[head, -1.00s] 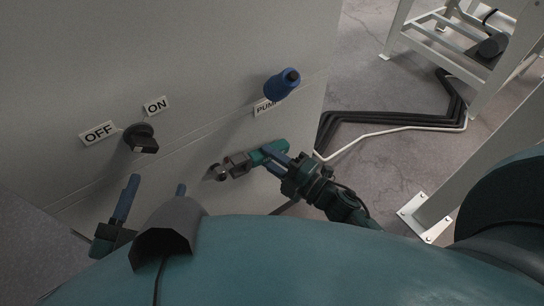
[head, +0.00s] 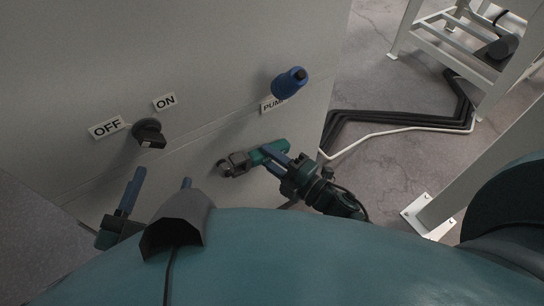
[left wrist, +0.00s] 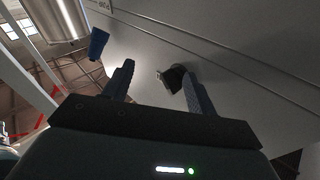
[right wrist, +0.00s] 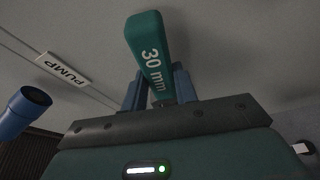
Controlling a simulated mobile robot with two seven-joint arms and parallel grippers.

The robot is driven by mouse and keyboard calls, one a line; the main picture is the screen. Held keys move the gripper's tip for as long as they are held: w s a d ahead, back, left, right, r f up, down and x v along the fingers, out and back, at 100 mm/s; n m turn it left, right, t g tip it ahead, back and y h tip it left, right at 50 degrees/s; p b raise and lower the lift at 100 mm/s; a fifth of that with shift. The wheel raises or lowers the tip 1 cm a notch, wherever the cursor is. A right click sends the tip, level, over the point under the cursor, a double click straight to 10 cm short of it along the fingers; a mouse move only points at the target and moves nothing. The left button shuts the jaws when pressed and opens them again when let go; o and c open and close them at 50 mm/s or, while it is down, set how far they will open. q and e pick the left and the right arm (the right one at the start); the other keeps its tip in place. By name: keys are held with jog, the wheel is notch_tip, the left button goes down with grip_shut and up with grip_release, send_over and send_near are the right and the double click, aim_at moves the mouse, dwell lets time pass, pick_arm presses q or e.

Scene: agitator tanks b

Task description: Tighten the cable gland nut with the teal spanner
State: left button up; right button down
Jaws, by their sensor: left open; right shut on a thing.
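The teal spanner (head: 270,151), marked 30 mm, is held by my right gripper (head: 284,160) close to the grey panel. The spanner's label shows in the right wrist view (right wrist: 150,52), where the fingers are closed on the handle. Its grey open-ended head (head: 236,162) points left along the panel. The cable gland nut is not clearly visible at the jaws; I cannot tell whether they are around it or in front of it. My left gripper (head: 162,177) is open and empty, low at the left in front of the panel.
A black rotary switch (head: 149,133) sits between the OFF label (head: 106,127) and the ON label (head: 165,101). A blue connector (head: 289,82) sticks out above the PUMP label (head: 270,106). Black cables (head: 400,119) and a white frame (head: 462,50) lie right of the panel.

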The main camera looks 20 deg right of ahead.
jog(key=shift+a+r, duration=0.15)
jog(key=shift+a, duration=0.15)
